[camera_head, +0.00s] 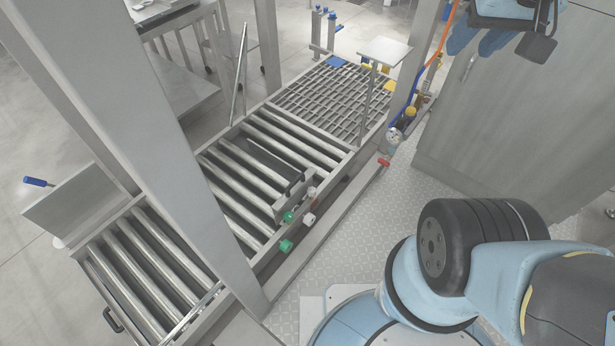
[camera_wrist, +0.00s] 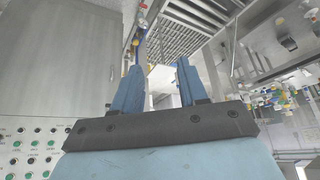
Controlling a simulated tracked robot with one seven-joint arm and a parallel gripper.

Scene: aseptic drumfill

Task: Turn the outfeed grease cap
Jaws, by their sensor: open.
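Several small coloured caps or knobs sit on the near side rail of the roller conveyor in the head view: a green cap (camera_head: 286,246), a second green cap (camera_head: 288,216) and a white cap (camera_head: 309,219). I cannot tell which of these, if any, is the outfeed grease cap. My gripper (camera_head: 474,46) is at the top right of the head view, high beside the grey cabinet and well apart from the caps. In the wrist view my gripper (camera_wrist: 159,66) shows two blue fingers spread apart with nothing between them.
A steel post (camera_head: 175,150) crosses in front of the conveyor rollers (camera_head: 240,185). A gauge (camera_head: 394,136) and a red handle (camera_head: 383,162) stand by another post. The grey cabinet (camera_head: 525,100) fills the right. A control panel (camera_wrist: 30,140) shows at lower left in the wrist view. Tread-plate floor (camera_head: 370,225) is clear.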

